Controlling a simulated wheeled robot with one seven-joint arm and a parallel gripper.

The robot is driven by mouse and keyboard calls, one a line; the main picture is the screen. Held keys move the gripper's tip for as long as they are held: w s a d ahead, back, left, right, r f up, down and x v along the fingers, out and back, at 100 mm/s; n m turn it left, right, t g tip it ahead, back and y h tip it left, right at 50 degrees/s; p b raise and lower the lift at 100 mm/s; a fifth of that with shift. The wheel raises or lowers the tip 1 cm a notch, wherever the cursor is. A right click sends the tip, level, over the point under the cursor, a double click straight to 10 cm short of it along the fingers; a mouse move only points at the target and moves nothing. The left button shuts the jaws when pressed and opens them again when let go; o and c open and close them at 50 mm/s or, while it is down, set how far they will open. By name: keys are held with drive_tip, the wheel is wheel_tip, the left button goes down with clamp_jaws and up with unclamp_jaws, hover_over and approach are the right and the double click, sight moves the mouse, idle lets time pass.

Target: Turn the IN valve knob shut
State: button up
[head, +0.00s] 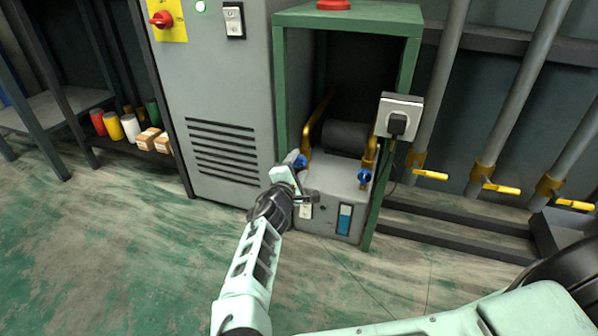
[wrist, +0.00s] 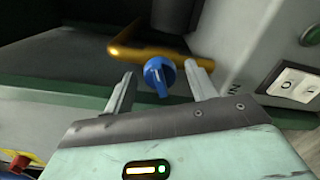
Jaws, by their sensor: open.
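The blue IN valve knob (wrist: 159,72) sits on a yellow pipe (wrist: 135,50) in the wrist view, between and slightly beyond my fingertips. Its raised ridge runs roughly up and down in that picture, across the pipe. Part of the "IN" lettering (wrist: 236,88) shows on the grey housing beside it. My gripper (wrist: 160,68) is open, with one finger on each side of the knob; I cannot tell whether either touches it. In the head view my gripper (head: 292,180) is at the left blue knob (head: 299,160), partly covering it.
A second blue knob (head: 364,177) is on the right yellow pipe. The grey machine (head: 325,180) stands inside a green frame (head: 280,90). A socket box with a plug (head: 399,115) hangs on the frame's right post.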

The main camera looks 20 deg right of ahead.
drive_tip(key=shift+w+d, duration=0.2)
drive_tip(key=shift+w, duration=0.05)
drive_tip(key=c, duration=0.9)
drive_tip(key=shift+r+n+p, duration=0.2)
drive_tip(key=shift+n+p, duration=0.1)
drive_tip(key=shift+p, duration=0.4)
drive_tip(key=shift+c, duration=0.2)
drive_tip(key=shift+n+p, duration=0.4)
drive_tip(key=shift+p, duration=0.1)
drive_tip(key=shift+f, duration=0.15)
drive_tip(key=o, duration=0.9)
drive_tip(key=shift+o, duration=0.2)
